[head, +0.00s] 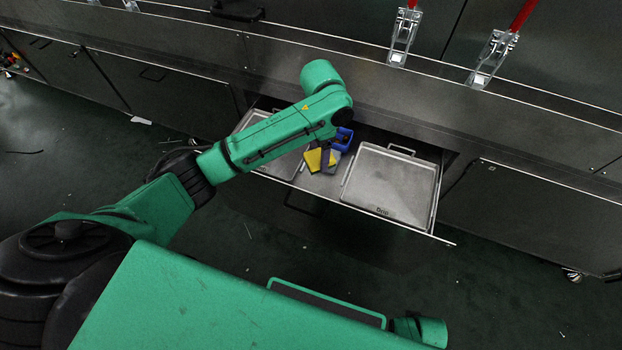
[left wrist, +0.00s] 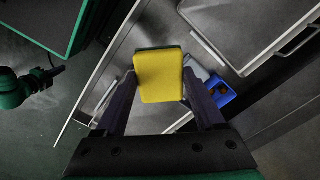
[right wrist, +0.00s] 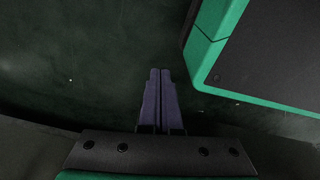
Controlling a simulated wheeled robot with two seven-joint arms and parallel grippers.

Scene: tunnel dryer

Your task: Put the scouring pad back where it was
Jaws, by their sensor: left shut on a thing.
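The scouring pad, yellow with a dark green edge, is between the fingers of my left gripper (left wrist: 160,80) in the left wrist view, and its yellow face (left wrist: 160,92) is turned to the camera. In the head view the pad (head: 313,160) is over the open drawer (head: 440,238), between its two metal trays. My left gripper (head: 326,160) is shut on it. I cannot tell whether the pad touches the drawer floor. My right gripper (right wrist: 160,74) is shut and empty above the dark green floor in the right wrist view.
A blue bin (head: 343,138) with dark contents stands just behind the pad. A metal tray (head: 390,185) fills the drawer's right side; another tray (head: 283,167) is at the left, partly hidden by my arm. Red-handled clamps (head: 403,38) stand on the ledge above.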

